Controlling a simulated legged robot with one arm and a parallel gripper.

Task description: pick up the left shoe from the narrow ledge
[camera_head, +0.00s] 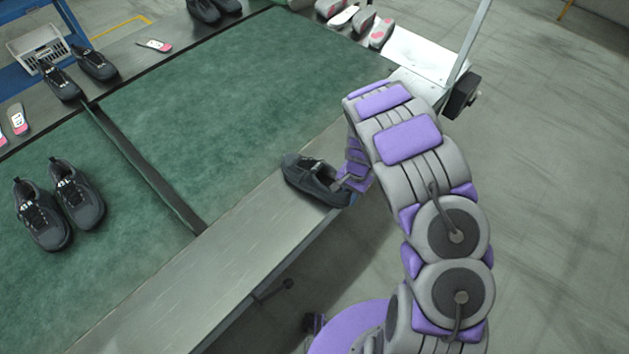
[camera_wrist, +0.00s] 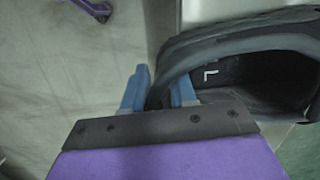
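A single dark grey shoe (camera_head: 308,178) sits on the narrow metal ledge (camera_head: 215,262) along the front of the line, its heel end at the ledge's outer edge. My gripper (camera_head: 349,180) is at that heel end. In the wrist view, the shoe (camera_wrist: 272,75) shows its open collar and dark inside. My gripper's blue fingers (camera_wrist: 159,90) stand apart. The left finger is outside the shoe, and the right finger is at the inside of the collar. The heel wall lies between them. Firm contact on both sides is not visible.
A pair of dark shoes (camera_head: 60,205) stands on the green mat (camera_head: 240,95). More shoes (camera_head: 75,72) and pink-white pieces (camera_head: 155,45) lie on the far strip. Pale shoe parts (camera_head: 362,20) sit at the top. Open floor (camera_head: 560,180) lies right.

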